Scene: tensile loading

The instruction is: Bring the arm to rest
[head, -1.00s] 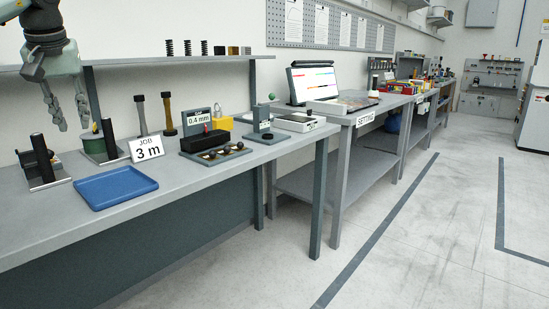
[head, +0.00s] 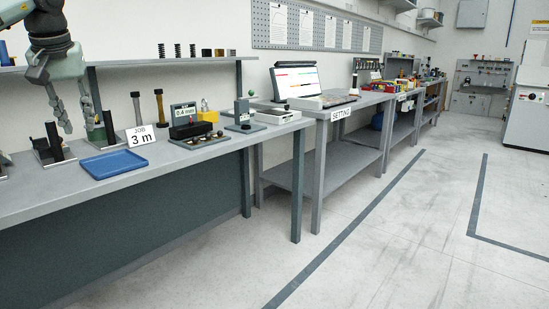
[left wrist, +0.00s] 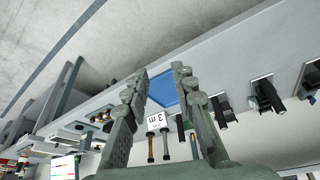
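My left gripper (head: 80,126) hangs fingers down at the left of the head view, in front of the workbench's shelf. Its two fingers are apart with nothing between them. In the left wrist view the gripper (left wrist: 160,72) is also open, with the blue tray (left wrist: 163,89) showing beyond the gap. In the head view the blue tray (head: 114,164) lies empty on the bench (head: 185,158), to the right of and below the fingers. My right gripper is in neither view.
A "JOB 3 m" sign (head: 140,135), dark holders (head: 54,144) and a green spool (head: 97,133) stand near the tray. A 0.4 mm display (head: 184,113) stands farther right. A second bench (head: 333,112) holds a screen. The floor (head: 400,240) in front is clear.

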